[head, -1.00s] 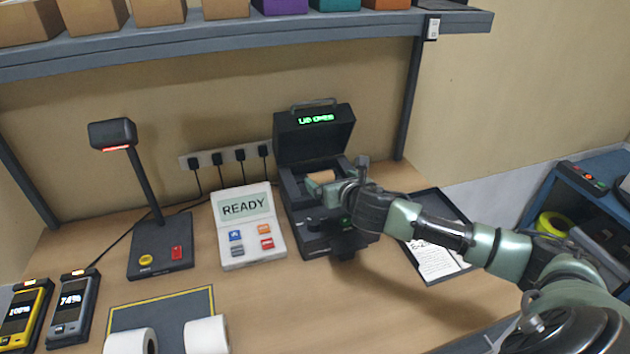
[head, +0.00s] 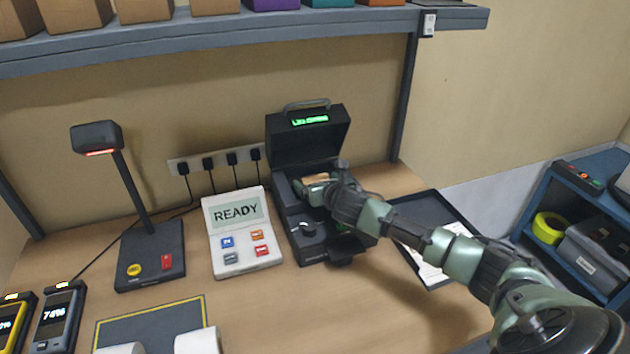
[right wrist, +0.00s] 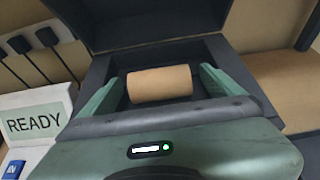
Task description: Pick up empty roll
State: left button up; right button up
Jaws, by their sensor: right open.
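The empty roll is a brown cardboard core (right wrist: 160,83) lying across the bay of the black printer (head: 300,236), whose lid (head: 309,137) stands open. In the head view only a bit of the core (head: 315,178) shows past my right gripper (head: 318,187). My right gripper reaches into the bay from the right. In the right wrist view its two green fingers (right wrist: 160,88) are open, one on each side of the core, with a gap at each end. My left gripper is not in view.
A READY terminal (head: 241,246) stands left of the printer and a scanner on a stand (head: 150,266) further left. White rolls (head: 197,342) are at the front on a yellow-edged mat (head: 150,318). A dark tray with paper (head: 452,222) lies to the right. A shelf (head: 230,45) runs above.

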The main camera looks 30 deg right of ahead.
jog(key=shift+w+f, duration=0.2)
jog(key=shift+w, duration=0.2)
jog(key=shift+s+r, duration=0.1)
jog(key=c, duration=1.4)
